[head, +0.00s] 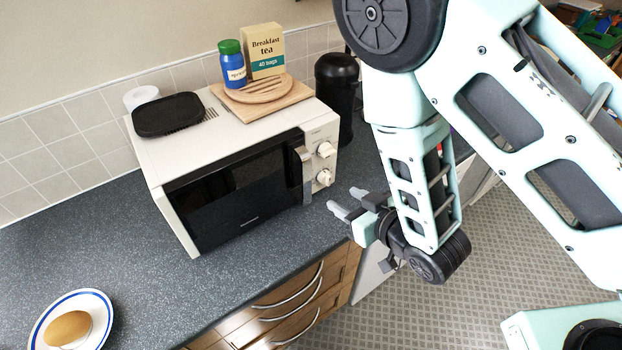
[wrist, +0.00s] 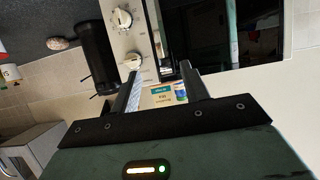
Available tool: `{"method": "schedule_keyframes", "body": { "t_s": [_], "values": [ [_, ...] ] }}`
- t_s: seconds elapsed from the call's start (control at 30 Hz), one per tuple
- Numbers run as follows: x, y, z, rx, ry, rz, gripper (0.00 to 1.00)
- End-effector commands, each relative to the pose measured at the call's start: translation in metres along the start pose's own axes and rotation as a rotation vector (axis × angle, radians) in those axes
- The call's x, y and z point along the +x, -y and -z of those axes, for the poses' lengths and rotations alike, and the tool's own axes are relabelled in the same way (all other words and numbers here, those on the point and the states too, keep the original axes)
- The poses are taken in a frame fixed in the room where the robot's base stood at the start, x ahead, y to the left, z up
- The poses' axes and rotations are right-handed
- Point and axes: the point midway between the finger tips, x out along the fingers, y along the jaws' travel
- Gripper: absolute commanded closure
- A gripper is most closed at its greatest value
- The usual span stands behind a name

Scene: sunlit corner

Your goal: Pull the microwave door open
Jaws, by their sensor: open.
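The white microwave (head: 150,165) stands on the dark worktop against the tiled wall. Its black glass door (head: 235,195) looks shut. The door handle (head: 306,178) is an upright bar at the door's right edge, beside two white knobs. My gripper (head: 344,202) is open and empty, to the right of and in front of the handle, apart from it. In the wrist view my gripper (wrist: 160,76) has its two fingers spread toward the microwave's front, with the knobs (wrist: 121,19) to the left and the dark door (wrist: 228,35) to the right.
On the microwave are a black tray (head: 168,114), a round wooden board (head: 262,88), a blue jar with green lid (head: 232,64) and a tea box (head: 265,50). A black canister (head: 337,95) stands behind right. A plate (head: 101,308) with a bread roll lies front left. Worktop before the door is clear.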

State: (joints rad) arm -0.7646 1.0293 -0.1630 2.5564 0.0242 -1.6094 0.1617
Motion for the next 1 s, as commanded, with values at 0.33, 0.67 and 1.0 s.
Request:
{"method": "schedule_keyframes", "body": {
  "t_s": [0.33, 0.67, 1.0],
  "values": [
    [0.024, 0.000, -0.005, 0.002, -0.004, 0.000, 0.55],
    [0.074, 0.000, 0.003, -0.001, 0.002, 0.000, 0.55],
    [0.136, 0.000, 0.002, -0.001, 0.001, -0.001, 0.55]
  ]
}}
